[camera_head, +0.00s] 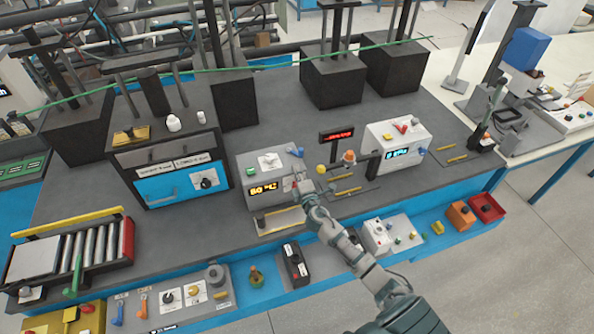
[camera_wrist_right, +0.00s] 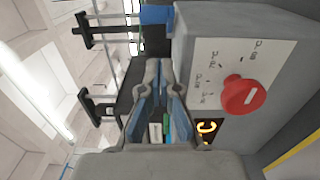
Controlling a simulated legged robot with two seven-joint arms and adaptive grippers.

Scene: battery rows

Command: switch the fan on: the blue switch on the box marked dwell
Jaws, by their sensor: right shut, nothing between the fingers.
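My right gripper (camera_head: 301,184) is at the front right edge of a grey box (camera_head: 246,171) with a lit orange display (camera_head: 268,189). A small blue switch (camera_head: 295,150) sits at the back right of that box's top, beyond the fingers. In the right wrist view the gripper (camera_wrist_right: 157,70) is shut and empty, beside the box face with a red knob (camera_wrist_right: 243,95) and a printed dial. A blue piece (camera_wrist_right: 155,14) shows past the fingertips; I cannot tell if it is the switch. I cannot read the word dwell on any box. My left gripper is not in view.
A white box (camera_head: 383,161) with a blue display and a red switch stands to the right. A small red-lit sign (camera_head: 337,135) stands between the boxes. A blue-fronted oven (camera_head: 180,187) stands at left. Small control boxes line the front shelf.

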